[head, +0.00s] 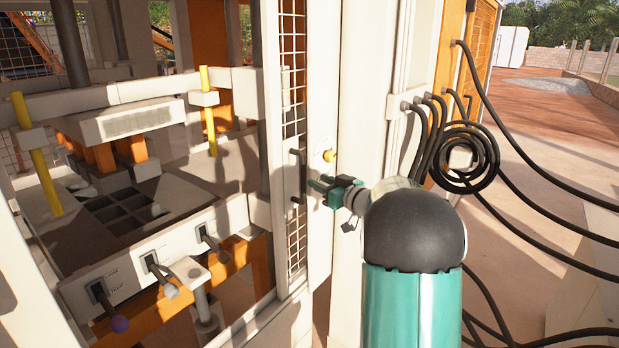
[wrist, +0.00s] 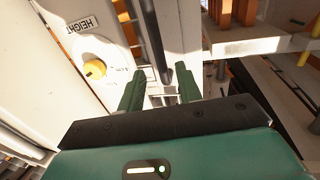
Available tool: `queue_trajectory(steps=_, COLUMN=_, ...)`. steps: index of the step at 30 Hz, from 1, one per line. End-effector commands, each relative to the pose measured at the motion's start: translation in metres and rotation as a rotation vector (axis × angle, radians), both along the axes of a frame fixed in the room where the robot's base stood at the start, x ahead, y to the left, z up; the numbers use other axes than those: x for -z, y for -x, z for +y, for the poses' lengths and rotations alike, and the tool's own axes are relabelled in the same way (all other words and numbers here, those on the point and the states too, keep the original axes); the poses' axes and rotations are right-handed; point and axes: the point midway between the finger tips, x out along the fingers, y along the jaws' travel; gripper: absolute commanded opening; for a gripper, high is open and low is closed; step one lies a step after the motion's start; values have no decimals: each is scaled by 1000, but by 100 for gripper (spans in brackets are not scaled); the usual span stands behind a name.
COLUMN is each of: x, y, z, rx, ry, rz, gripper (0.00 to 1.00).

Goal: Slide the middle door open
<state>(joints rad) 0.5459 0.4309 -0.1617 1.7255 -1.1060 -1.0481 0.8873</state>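The door (head: 292,75) is a narrow white-framed wire-mesh panel at the right side of the press opening in the head view. A dark vertical handle (head: 298,176) is fixed on it. My gripper (head: 318,190) is just right of the handle, with its green fingers pointing left toward it. In the wrist view my gripper (wrist: 160,72) has its two fingers apart and empty. The dark handle bar (wrist: 155,40) runs down toward the gap between the fingertips. Whether the fingers touch the handle I cannot tell.
A yellow knob (head: 328,156) on a white post is close above my gripper; it also shows in the wrist view (wrist: 95,69). The press table (head: 180,195) and levers (head: 155,262) are at left. Black hoses (head: 470,165) hang at right.

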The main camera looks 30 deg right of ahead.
Motion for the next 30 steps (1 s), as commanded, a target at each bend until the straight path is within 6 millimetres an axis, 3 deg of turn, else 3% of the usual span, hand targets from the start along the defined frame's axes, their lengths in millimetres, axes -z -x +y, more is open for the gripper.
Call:
queue_trajectory(steps=4, x=0, y=31, z=-7, rx=4, ry=0, rz=0, gripper=35)
queue_trajectory(steps=10, x=0, y=53, z=-10, rx=2, ry=1, rz=1, gripper=35)
queue_trajectory(steps=30, x=-6, y=54, z=-7, rx=20, ry=10, rz=-2, gripper=35)
